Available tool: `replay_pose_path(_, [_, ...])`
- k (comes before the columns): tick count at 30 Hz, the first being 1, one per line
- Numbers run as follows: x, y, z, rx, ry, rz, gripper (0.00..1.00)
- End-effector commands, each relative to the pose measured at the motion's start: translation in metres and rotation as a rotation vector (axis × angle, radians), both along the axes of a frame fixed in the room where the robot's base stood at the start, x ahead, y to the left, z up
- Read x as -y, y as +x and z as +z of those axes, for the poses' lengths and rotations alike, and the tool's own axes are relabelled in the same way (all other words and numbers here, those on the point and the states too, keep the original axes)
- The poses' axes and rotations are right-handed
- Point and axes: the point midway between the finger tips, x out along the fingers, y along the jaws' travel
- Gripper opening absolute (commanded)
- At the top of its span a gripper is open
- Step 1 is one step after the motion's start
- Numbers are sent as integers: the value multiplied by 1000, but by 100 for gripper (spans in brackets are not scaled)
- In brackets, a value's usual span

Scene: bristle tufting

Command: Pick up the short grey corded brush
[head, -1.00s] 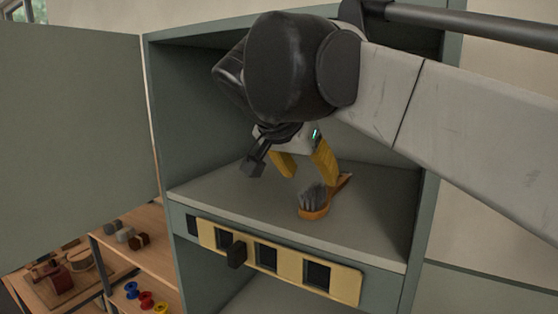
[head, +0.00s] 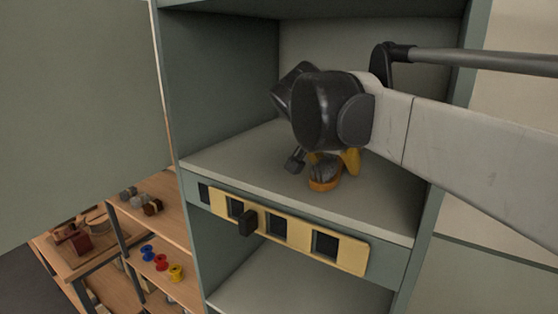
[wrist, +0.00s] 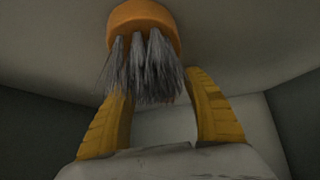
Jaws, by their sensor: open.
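The brush has an orange wooden body and grey bristle tufts. In the head view the brush (head: 323,181) lies on the cabinet shelf (head: 235,168), partly hidden behind my gripper and wrist. My gripper (head: 334,160) has yellow fingers and is low over the brush. In the wrist view the brush (wrist: 145,50) is at the top middle, its bristles hanging between the two yellow fingers of my gripper (wrist: 160,90). The fingers are apart, one on each side, with a gap at the right finger. I cannot tell whether the left finger touches the bristles. The handle is hidden.
The cabinet's side walls enclose the shelf, with an open door (head: 80,110) at left. A cream slotted panel (head: 300,236) with a dark knob (head: 248,222) runs along the shelf front. Wooden shelves at lower left hold coloured spools (head: 161,262). The shelf's left part is clear.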

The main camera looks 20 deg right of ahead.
Motion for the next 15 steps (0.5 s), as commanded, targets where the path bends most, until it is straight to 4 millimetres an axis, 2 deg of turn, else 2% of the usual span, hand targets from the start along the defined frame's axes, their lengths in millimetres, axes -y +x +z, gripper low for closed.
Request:
replay_pose_path(5, [0, 0, 0, 0, 0, 0, 58])
replay_pose_path(9, [0, 0, 0, -1, 0, 1, 16])
replay_pose_path(11, [0, 0, 0, 0, 0, 0, 0])
replay_pose_path(15, [0, 0, 0, 0, 0, 0, 0])
